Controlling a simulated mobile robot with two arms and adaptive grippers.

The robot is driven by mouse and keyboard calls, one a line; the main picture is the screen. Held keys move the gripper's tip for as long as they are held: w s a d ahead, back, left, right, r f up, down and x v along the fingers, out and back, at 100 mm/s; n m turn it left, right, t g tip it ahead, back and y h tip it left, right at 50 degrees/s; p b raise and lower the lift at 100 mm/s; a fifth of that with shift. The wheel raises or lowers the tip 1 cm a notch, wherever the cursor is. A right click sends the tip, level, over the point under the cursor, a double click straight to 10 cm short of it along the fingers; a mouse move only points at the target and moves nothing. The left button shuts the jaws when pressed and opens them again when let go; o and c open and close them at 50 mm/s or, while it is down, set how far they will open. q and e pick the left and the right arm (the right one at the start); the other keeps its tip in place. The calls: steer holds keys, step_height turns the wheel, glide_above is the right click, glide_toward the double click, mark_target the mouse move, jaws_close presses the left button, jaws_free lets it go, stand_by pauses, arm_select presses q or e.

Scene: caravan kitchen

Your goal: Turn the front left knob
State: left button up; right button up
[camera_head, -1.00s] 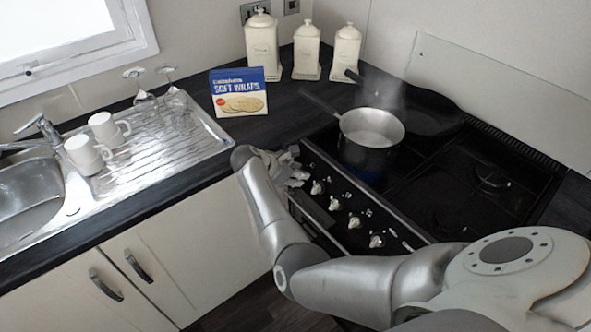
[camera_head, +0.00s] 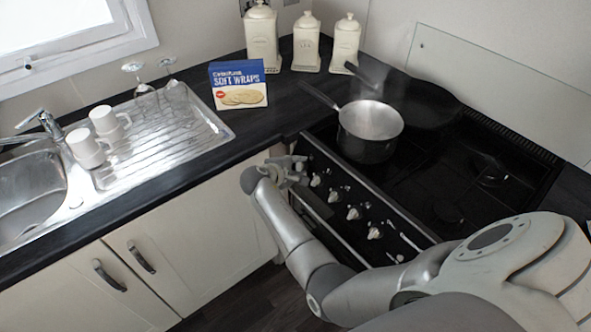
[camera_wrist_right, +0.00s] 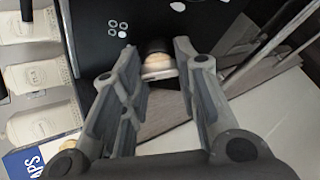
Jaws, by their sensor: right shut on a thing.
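The oven's black front panel (camera_head: 343,192) carries a row of cream knobs, among them one (camera_head: 315,181) just right of my gripper. My right gripper (camera_head: 301,172) is at the panel's left end. In the head view the gripper hides this leftmost knob. I cannot tell its angle. My left gripper is not in view.
A steaming saucepan (camera_head: 368,143) stands on the hob, with a dark frying pan (camera_head: 425,103) behind it. A soft wraps box (camera_head: 238,85) and canisters (camera_head: 306,45) stand on the counter. Mugs (camera_head: 88,150) are by the sink. Cupboard doors (camera_head: 200,235) are left of the oven.

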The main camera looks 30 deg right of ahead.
steer(key=m+b, duration=0.3)
steer(key=shift+f+t+h, duration=0.3)
steer(key=shift+f+t, duration=0.05)
steer(key=shift+t, duration=0.05)
steer(key=shift+r+m+h+b, duration=0.2)
steer(key=shift+m+h+b, duration=0.2)
steer(key=shift+m+b, duration=1.05)
steer(key=o, duration=1)
steer(key=shift+r, duration=0.15)
